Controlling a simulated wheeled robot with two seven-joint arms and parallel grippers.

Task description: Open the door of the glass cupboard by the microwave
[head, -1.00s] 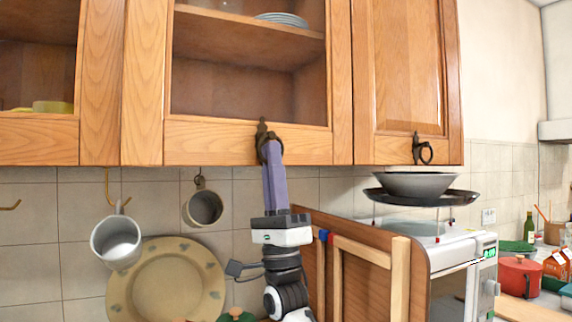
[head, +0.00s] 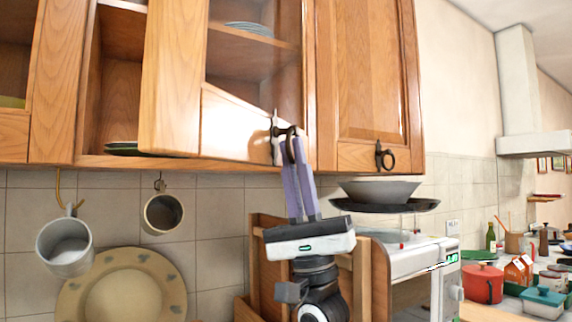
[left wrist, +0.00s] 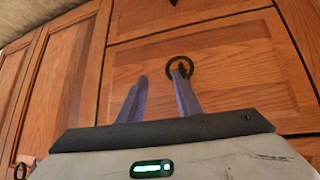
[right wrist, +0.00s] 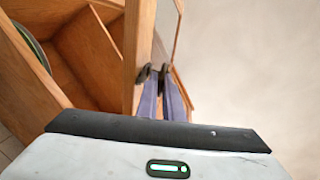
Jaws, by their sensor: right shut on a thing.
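The glass cupboard door (head: 172,80) is a wooden frame around a pane. The microwave (head: 415,262) stands to the lower right. My left gripper (left wrist: 160,85) is open before a wooden front with another ring handle (left wrist: 180,67).
A closed wooden door (head: 365,70) hangs right of the glass one. Below hang a grey mug (head: 65,248) and a second cup (head: 163,212); a plate (head: 120,295) leans on the tiles. A wide bowl (head: 380,189) sits above the microwave.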

